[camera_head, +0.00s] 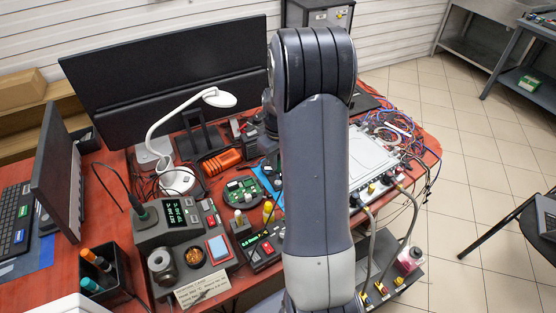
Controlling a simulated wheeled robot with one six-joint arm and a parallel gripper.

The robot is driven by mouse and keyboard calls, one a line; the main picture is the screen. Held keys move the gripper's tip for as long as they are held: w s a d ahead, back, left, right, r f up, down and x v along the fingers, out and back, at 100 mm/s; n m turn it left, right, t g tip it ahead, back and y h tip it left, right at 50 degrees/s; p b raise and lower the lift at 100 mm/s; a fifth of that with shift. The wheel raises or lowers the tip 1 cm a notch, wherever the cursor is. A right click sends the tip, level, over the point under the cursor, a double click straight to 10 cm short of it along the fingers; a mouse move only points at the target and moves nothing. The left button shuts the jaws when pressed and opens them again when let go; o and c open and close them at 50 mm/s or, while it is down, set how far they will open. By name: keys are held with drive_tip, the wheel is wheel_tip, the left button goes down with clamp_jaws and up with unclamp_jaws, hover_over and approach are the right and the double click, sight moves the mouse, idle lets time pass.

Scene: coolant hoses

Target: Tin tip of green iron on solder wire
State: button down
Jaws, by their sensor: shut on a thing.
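My gripper is not in view; my own grey arm fills the middle of the picture and hides what is behind it. A soldering station (181,213) with a lit green display stands on the red bench at the left. A dark green iron-like handle (145,214) with a black cable is at its left side. A grey spool (161,263), which looks like the solder wire, stands at the front left of the station. A brass-coloured tip cleaner (194,255) and a blue sponge (217,247) are beside it. The tip of the iron is too small to make out.
A second unit (264,250) with a green display and a yellow-handled tool (268,211) stand left of my arm.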

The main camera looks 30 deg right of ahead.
drive_tip(key=shift+r+p, duration=1.75)
drive_tip(key=shift+r, duration=0.95)
